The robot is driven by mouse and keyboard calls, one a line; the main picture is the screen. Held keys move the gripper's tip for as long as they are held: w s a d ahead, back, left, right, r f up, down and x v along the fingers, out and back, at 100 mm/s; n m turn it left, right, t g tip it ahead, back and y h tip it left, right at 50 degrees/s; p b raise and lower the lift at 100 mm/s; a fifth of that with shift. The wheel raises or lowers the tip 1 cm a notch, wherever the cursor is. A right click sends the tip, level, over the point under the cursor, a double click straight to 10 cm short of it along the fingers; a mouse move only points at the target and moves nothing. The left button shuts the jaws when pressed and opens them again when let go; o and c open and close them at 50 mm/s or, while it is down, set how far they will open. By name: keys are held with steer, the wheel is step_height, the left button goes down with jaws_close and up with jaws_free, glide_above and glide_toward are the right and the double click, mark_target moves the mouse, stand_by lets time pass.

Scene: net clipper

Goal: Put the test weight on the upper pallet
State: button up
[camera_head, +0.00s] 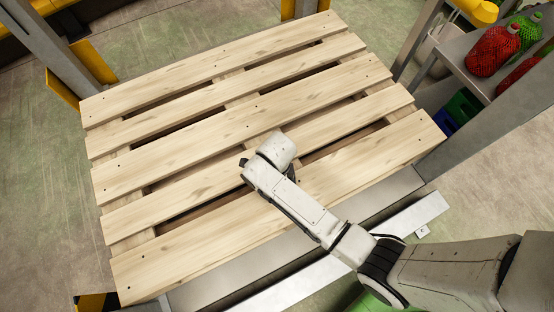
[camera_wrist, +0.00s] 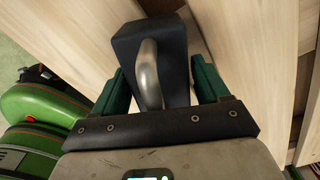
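The test weight (camera_wrist: 175,50) is a dark block with a rounded metal handle in the wrist view. It sits between the two green fingers of my gripper (camera_wrist: 158,72), which lie close against its sides and appear shut on it. The upper pallet (camera_head: 180,165) is a pale wooden slatted deck filling the middle of the head view, with its slats also behind the weight in the wrist view (camera_wrist: 245,40). My wrist is over the right-hand middle of the pallet. In the head view it hides the fingers and weight. I cannot tell whether the weight touches the slats.
A metal rack beam (camera_head: 300,255) runs along the pallet's near edge. Grey uprights with yellow guards (camera_head: 95,62) stand at the far left. A shelf (camera_head: 468,62) with red and green netted goods (camera_head: 493,50) stands at the right. The pallet's left and far slats are clear.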

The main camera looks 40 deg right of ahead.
steer(key=shift+o, duration=1.3)
steer(key=shift+r, duration=0.1)
step_height(320, 180, up, 12)
steer(key=p, duration=0.3)
steer(key=shift+p, duration=0.35)
steer(key=shift+s+d+n, duration=0.2)
steer(key=shift+s+n, duration=0.1)
steer(key=shift+n, duration=0.2)
steer(key=s+d+r+n, duration=0.3)
steer(key=s+n, duration=0.4)
steer(key=n, duration=0.4)
steer(key=s+d+r+n+t, duration=0.1)
steer(key=s+d+r+n, duration=0.2)
steer(key=s+n, duration=0.5)
steer(key=d+n, duration=0.1)
steer(key=n, duration=0.3)
steer(key=shift+s+d+r, duration=0.15)
steer(key=shift+r, duration=0.15)
